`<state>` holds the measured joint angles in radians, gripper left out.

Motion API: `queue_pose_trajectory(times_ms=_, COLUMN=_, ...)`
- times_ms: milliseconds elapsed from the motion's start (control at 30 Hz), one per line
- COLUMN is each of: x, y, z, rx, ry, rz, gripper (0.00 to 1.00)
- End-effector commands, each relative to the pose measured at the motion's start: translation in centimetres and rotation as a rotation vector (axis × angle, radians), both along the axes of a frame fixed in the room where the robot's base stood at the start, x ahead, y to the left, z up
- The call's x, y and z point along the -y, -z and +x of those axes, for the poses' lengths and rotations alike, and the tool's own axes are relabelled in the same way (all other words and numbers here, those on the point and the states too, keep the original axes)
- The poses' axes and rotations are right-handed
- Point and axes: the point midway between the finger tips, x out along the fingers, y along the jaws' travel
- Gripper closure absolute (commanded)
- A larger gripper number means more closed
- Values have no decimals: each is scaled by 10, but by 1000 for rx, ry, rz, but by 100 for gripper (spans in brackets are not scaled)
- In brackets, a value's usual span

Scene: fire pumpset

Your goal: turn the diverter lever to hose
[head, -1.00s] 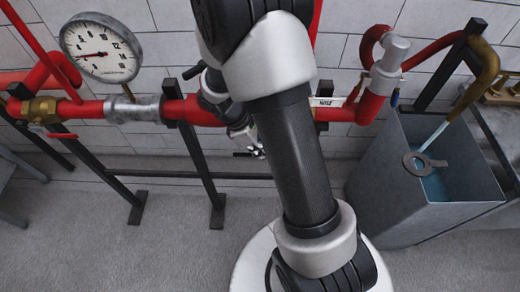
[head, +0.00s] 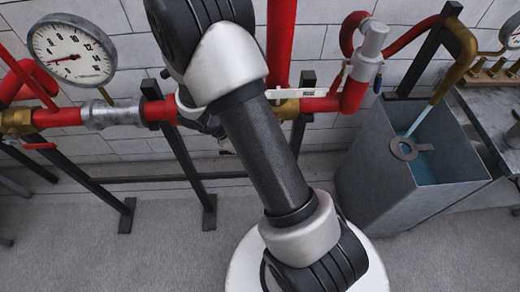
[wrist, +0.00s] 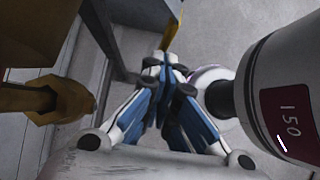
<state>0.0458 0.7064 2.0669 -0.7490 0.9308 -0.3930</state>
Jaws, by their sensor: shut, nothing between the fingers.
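In the head view, a brass valve (head: 287,106) sits on the red pipe, just right of my arm. A narrow white labelled bar (head: 292,93), apparently the diverter lever, runs along its top; I cannot read the label clearly. My gripper is hidden behind my own arm in the head view. In the wrist view my gripper (wrist: 165,62) is shut and empty, its blue and white fingers together. A thin yellow piece (wrist: 169,28) shows just beyond the fingertips; I cannot tell whether they touch. A brass fitting (wrist: 62,100) lies left of the fingers.
A pressure gauge (head: 71,54) stands above the red pipe (head: 58,117) at left. A grey tank (head: 375,150) with water flowing in stands at right, beside a bench (head: 490,115). In the wrist view a grey cylinder marked 150 (wrist: 285,90) is close on the right.

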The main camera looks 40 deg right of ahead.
Motion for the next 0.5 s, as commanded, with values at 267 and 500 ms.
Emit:
queue_pose_trajectory(times_ms=267, x=0, y=0, z=0, rx=-1, ry=1, rz=0, gripper=100)
queue_pose_trajectory(times_ms=500, x=-15, y=-21, z=11, rx=6, ry=-2, rz=0, gripper=100)
